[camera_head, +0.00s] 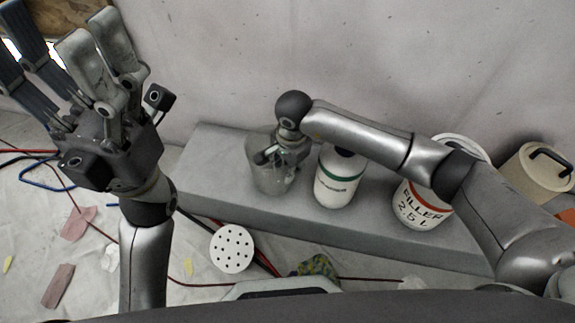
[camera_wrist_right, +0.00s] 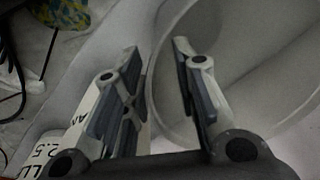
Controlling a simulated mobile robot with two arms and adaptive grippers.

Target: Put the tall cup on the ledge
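The tall cup (camera_head: 268,178) is clear and greyish and stands upright on the left part of the grey ledge (camera_head: 215,165) in the head view. My right gripper (camera_head: 268,155) is at its rim, partly seen through the cup. In the right wrist view the cup (camera_wrist_right: 240,50) fills the upper right. The right gripper's fingers (camera_wrist_right: 157,55) are apart, one on each side of the cup's wall, with a gap showing. My left gripper (camera_head: 62,28) is raised at the upper left, open and empty.
A white bottle with a green band (camera_head: 337,185) stands just right of the cup. A filler bucket (camera_head: 418,210) and a beige tub (camera_head: 530,180) are farther right. Cables, a white perforated disc (camera_head: 232,249) and scraps (camera_head: 58,286) lie on the sheeted floor. A wall is behind the ledge.

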